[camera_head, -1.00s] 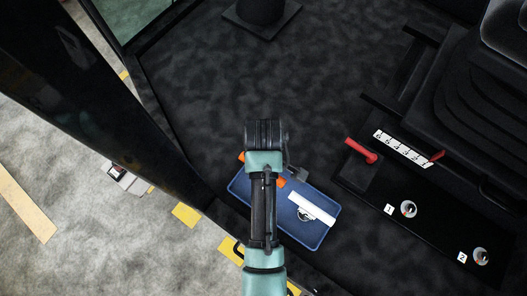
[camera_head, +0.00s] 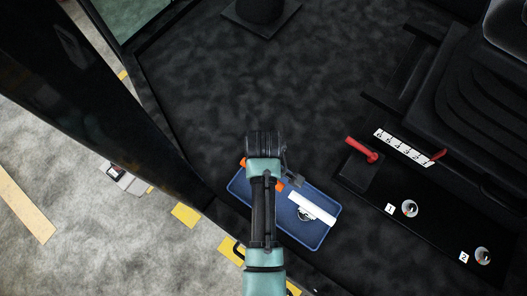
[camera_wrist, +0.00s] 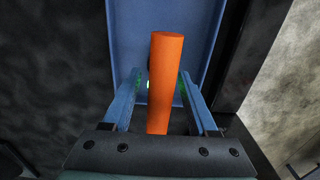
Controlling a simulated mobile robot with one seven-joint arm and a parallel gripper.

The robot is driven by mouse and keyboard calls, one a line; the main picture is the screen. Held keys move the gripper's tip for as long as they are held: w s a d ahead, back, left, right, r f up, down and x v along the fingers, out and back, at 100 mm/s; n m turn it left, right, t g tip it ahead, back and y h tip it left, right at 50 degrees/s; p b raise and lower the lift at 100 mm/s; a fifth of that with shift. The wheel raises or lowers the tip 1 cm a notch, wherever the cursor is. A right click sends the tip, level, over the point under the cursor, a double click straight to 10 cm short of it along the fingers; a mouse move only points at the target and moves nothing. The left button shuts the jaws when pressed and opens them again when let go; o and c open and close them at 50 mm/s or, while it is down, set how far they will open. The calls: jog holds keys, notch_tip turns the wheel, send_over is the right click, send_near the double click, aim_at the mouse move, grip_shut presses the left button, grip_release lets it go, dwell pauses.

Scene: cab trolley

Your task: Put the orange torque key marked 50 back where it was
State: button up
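The orange torque key (camera_wrist: 167,80) is a plain orange cylinder between my two blue fingers in the wrist view. A small gap shows higher up beside the left finger. In the head view, orange parts of the key (camera_head: 279,187) show on both sides of my arm, over the blue tray (camera_head: 322,244). The mark 50 is not readable. My arm hides the key's middle, and whether it touches the tray cannot be told.
A white piece (camera_head: 312,208) with a round dial lies in the tray. To the right are a red-handled lever (camera_head: 362,149), a white numbered strip (camera_head: 404,147) and dials labelled 1 (camera_head: 409,208) and 2 (camera_head: 482,256). Dark floor beyond the tray is clear. A dark post (camera_head: 110,110) stands left.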

notch_tip(320, 180, up, 12)
jog(key=shift+r+p, duration=0.2)
jog(key=shift+p, duration=0.6)
jog(key=w+r+m+t, duration=0.3)
jog(key=w+r+t, duration=0.5)
jog(key=r, duration=0.6)
jog(key=w+r+m+t, duration=0.2)
jog(key=w+r+t, duration=0.3)
jog(key=w+r, duration=0.75)
jog(key=s+r+m+t, duration=0.1)
jog(key=s+r+t, duration=0.15)
jog(key=r, duration=0.75)
jog(key=s+r+m+t, duration=0.1)
jog(key=r+t, duration=0.3)
jog(key=r, duration=0.5)
jog(key=s+r+m+t, duration=0.2)
jog(key=s+r+t, duration=0.2)
jog(key=r, duration=0.6)
jog(key=s+r+m+t+p, duration=0.1)
jog(key=s+r+t, duration=0.3)
jog(key=s+r, duration=0.5)
jog(key=shift+a+r+m, duration=0.2)
jog(key=shift+r+m, duration=0.2)
jog(key=shift+r, duration=0.15)
jog(key=shift+w, duration=0.1)
